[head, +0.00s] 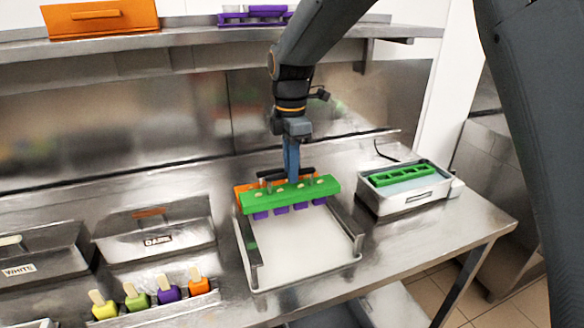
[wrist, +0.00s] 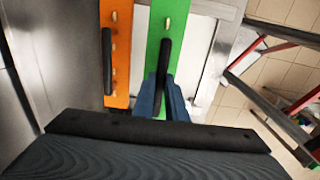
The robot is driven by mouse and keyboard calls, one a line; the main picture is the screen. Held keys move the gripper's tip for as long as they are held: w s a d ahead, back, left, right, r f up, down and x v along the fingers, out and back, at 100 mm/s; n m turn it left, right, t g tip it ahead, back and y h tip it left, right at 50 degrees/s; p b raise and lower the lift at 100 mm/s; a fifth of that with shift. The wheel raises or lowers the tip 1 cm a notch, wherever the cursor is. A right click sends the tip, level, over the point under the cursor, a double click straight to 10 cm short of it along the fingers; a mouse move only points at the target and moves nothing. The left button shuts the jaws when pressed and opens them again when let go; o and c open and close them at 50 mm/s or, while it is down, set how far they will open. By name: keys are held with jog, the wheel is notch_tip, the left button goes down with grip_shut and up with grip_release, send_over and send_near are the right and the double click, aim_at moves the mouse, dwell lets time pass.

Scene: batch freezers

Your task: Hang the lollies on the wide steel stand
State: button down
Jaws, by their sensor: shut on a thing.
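My gripper (head: 291,174) is shut on the black handle of a green bar (head: 322,186). Pale stick ends show on top of the bar, and purple lollies (head: 281,210) hang below it. The bar is over the back part of the wide steel stand (head: 247,250), which has side rails and a white base; I cannot tell whether the bar touches the rails. An orange bar (head: 243,188) with its own handle is just behind the green one, mostly hidden. In the wrist view my fingers (wrist: 163,97) straddle the green bar's handle (wrist: 162,65), with the orange bar (wrist: 117,70) alongside at left.
At right is a steel basin (head: 400,203) with a green mould (head: 402,175). At left are bins labelled DARK (head: 157,240) and WHITE (head: 20,270), with several coloured lollies (head: 168,293) in front. A shelf (head: 190,38) runs above. The stand's front half is clear.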

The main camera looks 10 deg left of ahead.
aim_at(291, 189)
jog(key=shift+f+b, duration=0.85)
jog(key=shift+f, duration=1.5)
dwell(1.6)
jog(key=c, duration=1.7)
grip_release()
jog(key=shift+r+b, duration=1.4)
jog(key=shift+r, duration=2.5)
